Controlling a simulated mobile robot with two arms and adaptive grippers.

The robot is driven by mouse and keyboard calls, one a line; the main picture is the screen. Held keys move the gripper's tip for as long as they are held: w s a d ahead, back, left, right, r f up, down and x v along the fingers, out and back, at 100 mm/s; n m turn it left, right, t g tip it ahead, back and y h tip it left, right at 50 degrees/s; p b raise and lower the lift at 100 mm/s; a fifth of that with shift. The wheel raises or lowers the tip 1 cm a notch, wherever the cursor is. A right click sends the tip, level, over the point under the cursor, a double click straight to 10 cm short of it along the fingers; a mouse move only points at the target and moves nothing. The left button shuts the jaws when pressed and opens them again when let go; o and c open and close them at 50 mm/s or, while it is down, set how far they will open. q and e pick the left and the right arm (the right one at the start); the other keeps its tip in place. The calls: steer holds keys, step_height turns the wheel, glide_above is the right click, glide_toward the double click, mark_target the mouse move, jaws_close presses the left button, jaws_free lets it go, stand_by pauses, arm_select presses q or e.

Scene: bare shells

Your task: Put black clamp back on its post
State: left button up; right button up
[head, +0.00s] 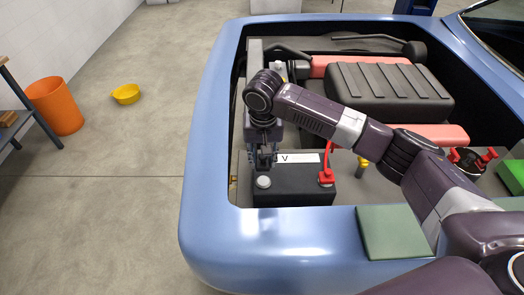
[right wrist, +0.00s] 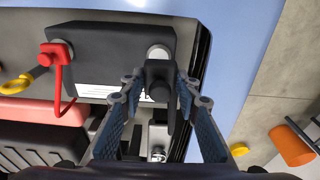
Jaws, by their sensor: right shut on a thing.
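The black battery (head: 300,192) sits in the engine bay near the front edge of the blue car; it also shows in the right wrist view (right wrist: 110,45). Its bare grey post (head: 263,182) is at its left end, and in the right wrist view (right wrist: 158,51) it lies just beyond the clamp. My right gripper (head: 263,158) points down there, shut on the black clamp (right wrist: 160,78). The clamp borders the post in the wrist picture; I cannot tell whether they touch. A red clamp (head: 327,175) is on the other post. My left gripper is not in view.
A green pad (head: 394,231) lies on the car's front edge. A yellow-topped part (head: 362,165) stands right of the battery. The engine cover (head: 385,90) is behind.

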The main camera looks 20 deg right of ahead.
steer(key=shift+w+d+f+p, duration=0.15)
steer(key=shift+w+f+p, duration=0.1)
steer(key=shift+f, duration=0.2)
steer(key=shift+w+d+f+p, duration=0.15)
steer(key=shift+w+f, duration=0.1)
steer(key=shift+f, duration=0.2)
steer(key=shift+w+f, duration=0.1)
steer(key=shift+f, duration=0.15)
steer(key=b, duration=0.6)
glide_above(263, 180)
steer(key=f, duration=0.4)
steer(key=shift+s+f, duration=0.1)
steer(key=shift+s, duration=0.1)
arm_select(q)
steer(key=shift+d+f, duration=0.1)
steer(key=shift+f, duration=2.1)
arm_select(e)
steer(key=shift+f, duration=1.05)
arm_select(q)
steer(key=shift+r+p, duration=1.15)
steer(key=shift+p, duration=0.05)
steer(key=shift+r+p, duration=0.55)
arm_select(e)
steer(key=shift+f, duration=0.15)
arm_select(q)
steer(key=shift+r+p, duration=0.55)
